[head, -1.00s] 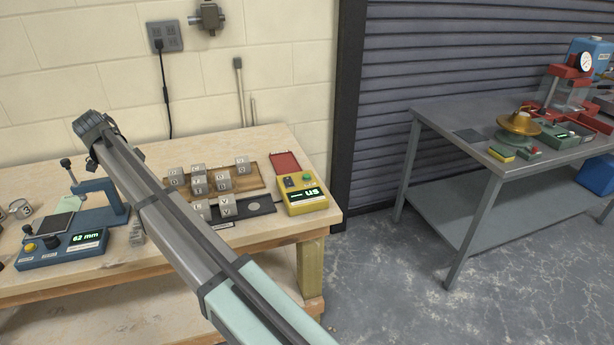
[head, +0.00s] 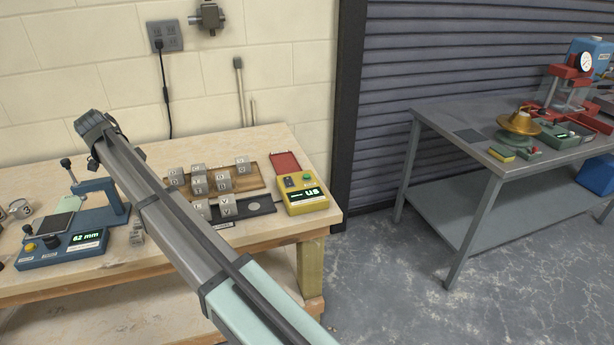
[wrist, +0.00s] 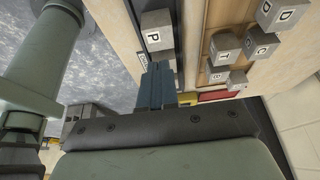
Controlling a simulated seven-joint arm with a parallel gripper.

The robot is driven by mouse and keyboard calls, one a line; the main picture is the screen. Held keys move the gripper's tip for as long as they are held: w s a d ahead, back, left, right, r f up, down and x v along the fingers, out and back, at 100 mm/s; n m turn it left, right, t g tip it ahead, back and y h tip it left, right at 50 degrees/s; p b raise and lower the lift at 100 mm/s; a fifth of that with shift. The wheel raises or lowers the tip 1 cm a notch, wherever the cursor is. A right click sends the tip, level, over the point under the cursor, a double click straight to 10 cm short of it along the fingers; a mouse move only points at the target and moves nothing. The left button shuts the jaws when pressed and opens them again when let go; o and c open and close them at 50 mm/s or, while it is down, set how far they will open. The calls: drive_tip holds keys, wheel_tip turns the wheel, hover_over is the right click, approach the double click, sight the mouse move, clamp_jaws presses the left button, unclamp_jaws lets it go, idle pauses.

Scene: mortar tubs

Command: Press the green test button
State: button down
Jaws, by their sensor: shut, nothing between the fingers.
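The green test button (head: 307,177) is on the top face of a yellow tester (head: 303,205) at the right end of the wooden bench. The tester's display shows dashes and "us". In the wrist view a yellow edge (wrist: 205,96), probably the tester, shows beside the fingers, and the button is not visible there. My gripper (wrist: 157,72) is shut and empty, with its blue-grey fingers over the bench beside a grey cube marked P (wrist: 157,30). In the head view my arm hides the gripper.
Several lettered cubes (head: 222,180) stand on a wooden tray (head: 250,186) and a dark mat (head: 262,208) left of the tester. A red panel (head: 286,162) lies behind it. A grey table (head: 440,108) stands apart at right.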

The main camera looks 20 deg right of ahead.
drive_tip(key=w+d+m+g, duration=0.1)
drive_tip(key=w+d+m, duration=0.15)
drive_tip(key=d, duration=1.35)
drive_tip(key=w+d+m+g, duration=0.15)
drive_tip(key=w+d, duration=0.25)
drive_tip(key=d, duration=1.2)
drive_tip(key=s+d+f+m+t+y, duration=0.15)
drive_tip(key=s+d, duration=0.25)
drive_tip(key=d, duration=0.8)
drive_tip(key=s+d+f+m+t+y, duration=0.1)
drive_tip(key=s+d+f+m+y, duration=0.3)
drive_tip(key=d, duration=0.9)
wheel_tip(320, 180, up, 7)
drive_tip(key=n+t+y, duration=0.5)
drive_tip(key=n+t, duration=0.2)
drive_tip(key=n, duration=0.2)
hover_over(309, 177)
drive_tip(key=shift+w+r, duration=0.1)
drive_tip(key=shift+r, duration=0.1)
drive_tip(key=shift+f, duration=4.45)
